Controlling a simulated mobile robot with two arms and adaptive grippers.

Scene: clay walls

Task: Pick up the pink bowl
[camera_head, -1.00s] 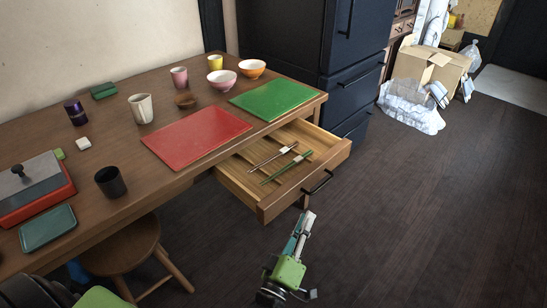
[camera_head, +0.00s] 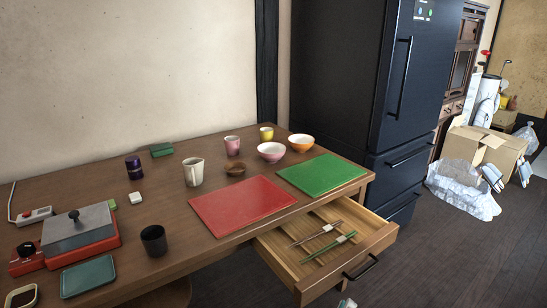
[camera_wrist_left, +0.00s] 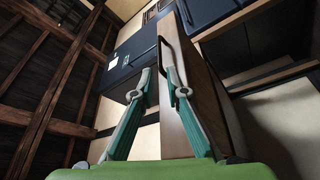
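The pink bowl (camera_head: 271,157), pink outside and pale inside, stands upright on the wooden table (camera_head: 165,225) near its back right. An orange bowl (camera_head: 301,146) stands just right of it and a wooden dish (camera_head: 235,169) to its left. Only a tip of my left gripper (camera_head: 347,303) shows at the bottom edge, in front of the open drawer and far from the bowl. The bowl is not visible there. My right gripper is not in view.
The open drawer (camera_head: 375,245) juts from the table's front right, holding chopsticks. Red (camera_head: 243,205) and green (camera_head: 322,173) mats lie between bowl and front edge. A pink cup (camera_head: 232,146) and yellow cup (camera_head: 266,134) stand near. A dark fridge (camera_head: 365,80) stands behind right.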

